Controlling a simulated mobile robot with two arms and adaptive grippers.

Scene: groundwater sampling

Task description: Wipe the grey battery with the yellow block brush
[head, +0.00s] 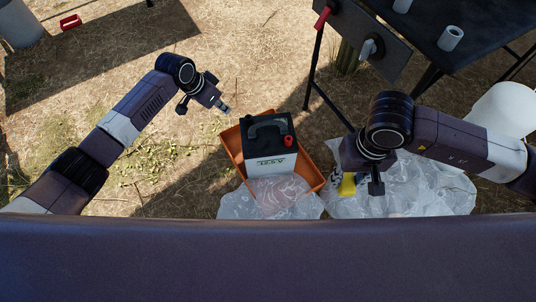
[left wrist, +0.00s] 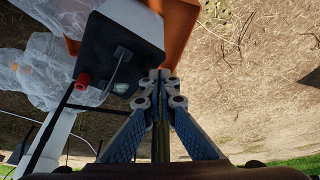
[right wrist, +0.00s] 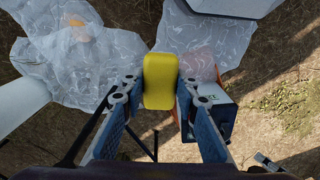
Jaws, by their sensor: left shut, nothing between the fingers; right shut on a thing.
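The battery (head: 265,148) has a dark top, a grey handle, a red terminal cap and a pale front. It stands in an orange crate (head: 230,146) on the ground and also shows in the left wrist view (left wrist: 137,24). My right gripper (right wrist: 160,82) is shut on the yellow block brush (right wrist: 160,92), held right of the crate. In the head view the brush (head: 347,187) is partly hidden under my wrist. In the right wrist view the battery (right wrist: 217,115) is partly behind the finger. My left gripper (head: 223,107) is shut and empty, left of the battery and apart from it.
Crumpled clear plastic sheets (head: 410,190) lie on the ground below and right of the crate. A dark table (head: 440,20) stands at the upper right, a white container (head: 505,108) at the right. Dry ground left of the crate is open.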

